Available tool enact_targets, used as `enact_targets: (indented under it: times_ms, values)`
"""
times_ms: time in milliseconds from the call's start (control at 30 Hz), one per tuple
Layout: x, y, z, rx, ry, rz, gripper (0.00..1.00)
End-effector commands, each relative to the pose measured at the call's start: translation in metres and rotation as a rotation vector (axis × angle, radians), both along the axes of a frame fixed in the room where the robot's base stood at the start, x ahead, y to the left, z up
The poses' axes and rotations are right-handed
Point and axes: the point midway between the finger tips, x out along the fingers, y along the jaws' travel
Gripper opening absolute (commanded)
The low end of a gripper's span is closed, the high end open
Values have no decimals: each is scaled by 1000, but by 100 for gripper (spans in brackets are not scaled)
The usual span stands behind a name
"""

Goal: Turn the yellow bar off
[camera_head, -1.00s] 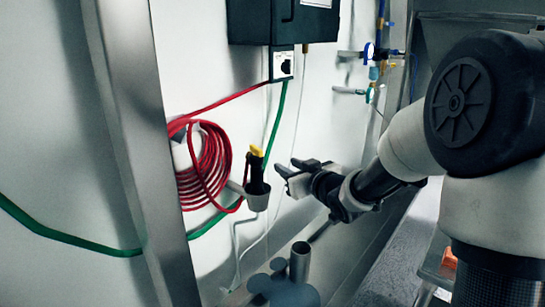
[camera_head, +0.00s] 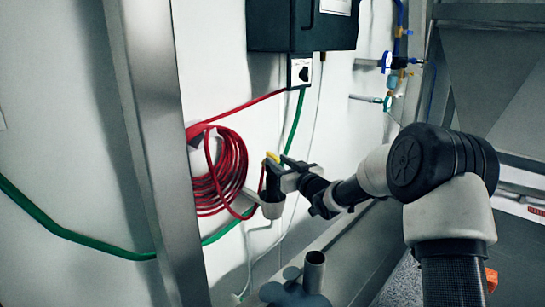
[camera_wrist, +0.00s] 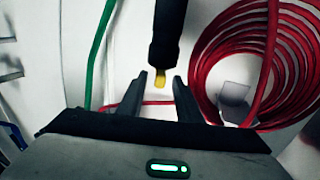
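The yellow bar (camera_head: 273,157) is at the top of a black handle (camera_head: 272,182) that stands in a pale cup holder (camera_head: 272,207) on the wall. My gripper (camera_head: 280,174) is beside the handle, just below the bar, and covers part of it. In the wrist view the yellow bar (camera_wrist: 159,77) shows at the end of the black handle (camera_wrist: 167,35). It lies in line with the gap between the two spread fingers of my gripper (camera_wrist: 161,82). Whether they touch the handle cannot be told.
A coiled red hose (camera_head: 222,172) hangs on the wall just left of the holder. A green hose (camera_head: 293,125) runs down behind it. A black box (camera_head: 300,27) is above, a metal post (camera_head: 150,150) at the left, and a metal tube (camera_head: 314,268) below.

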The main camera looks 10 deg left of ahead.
Motion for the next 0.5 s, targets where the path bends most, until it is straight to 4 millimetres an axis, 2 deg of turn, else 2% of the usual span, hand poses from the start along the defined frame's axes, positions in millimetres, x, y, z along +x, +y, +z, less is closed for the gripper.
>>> enact_targets:
  times_ms: [200,500]
  values:
    - [27,19,0,0,0,1,32]
    - [36,25,0,-1,1,0,32]
